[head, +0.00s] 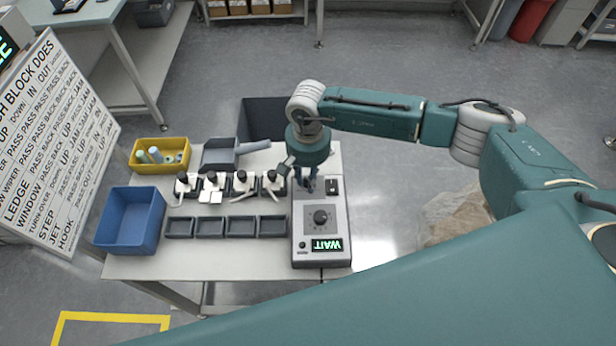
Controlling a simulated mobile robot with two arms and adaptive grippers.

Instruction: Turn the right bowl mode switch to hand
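A grey control box (322,250) stands at the right end of the white table. It has a large round black dial (320,218) and a lit green display reading WAIT (326,245), upside down in the picture. A small black switch (332,186) shows near the box's far right corner; its setting and label are too small to read. My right gripper (306,186) points down over the far left part of the box, beside that switch, and hides what is beneath it. I cannot tell whether its fingers are open, shut or touching anything. My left gripper is not in view.
Left of the box are a row of small black-and-white fixtures (241,183) and several dark trays (241,227). A blue bin (131,220), a yellow bin (160,168) with pale parts and a grey scoop-like tray (221,153) stand farther left. A lettered board (51,140) leans at the left.

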